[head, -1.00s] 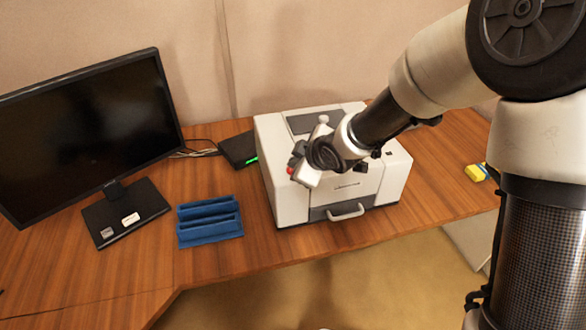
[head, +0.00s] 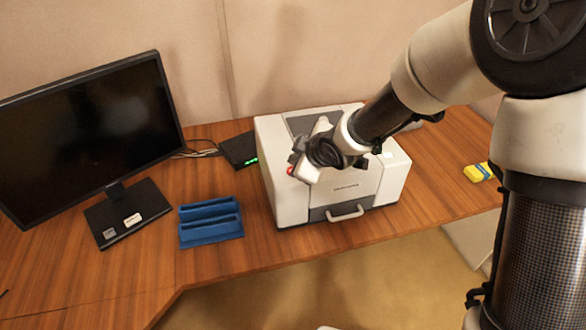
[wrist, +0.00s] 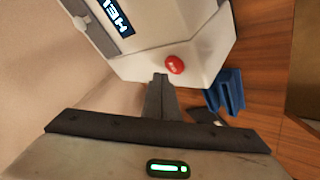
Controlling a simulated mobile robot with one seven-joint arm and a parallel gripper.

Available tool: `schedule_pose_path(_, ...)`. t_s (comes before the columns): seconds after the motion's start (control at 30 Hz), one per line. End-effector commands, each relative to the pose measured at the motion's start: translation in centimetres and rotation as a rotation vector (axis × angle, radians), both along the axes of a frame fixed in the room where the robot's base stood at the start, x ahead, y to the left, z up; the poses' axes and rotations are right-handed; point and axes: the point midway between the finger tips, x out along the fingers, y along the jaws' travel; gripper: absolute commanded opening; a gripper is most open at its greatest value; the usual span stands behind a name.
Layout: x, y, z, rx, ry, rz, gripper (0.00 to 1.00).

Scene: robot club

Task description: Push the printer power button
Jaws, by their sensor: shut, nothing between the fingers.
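The white and grey printer (head: 290,205) stands on the wooden desk, with my arm across its top. A round red button (wrist: 174,64) sits on its pale casing in the wrist view. A bit of the red button (head: 291,170) also shows in the head view, beside my gripper (head: 299,158). In the wrist view my gripper (wrist: 160,77) is shut and empty. Its tip appears just below and left of the button; whether it touches the casing I cannot tell. A lit display (wrist: 117,16) with letters shows on the printer in the wrist view.
A black monitor (head: 90,130) stands at the left. A blue rack (head: 210,232) is left of the printer. A black box with a green light (head: 238,150) sits behind it. A yellow and blue item (head: 478,172) lies at the right. The desk's front edge is close.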

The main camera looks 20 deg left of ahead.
Motion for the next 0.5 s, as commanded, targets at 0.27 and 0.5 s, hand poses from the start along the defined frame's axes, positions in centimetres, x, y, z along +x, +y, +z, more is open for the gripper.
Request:
schedule_pose_path(0.27,0.0,0.0,2.4,0.000,0.000,0.000,0.00)
schedule_pose_path(0.5,0.0,0.0,4.8,0.000,0.000,0.000,0.00)
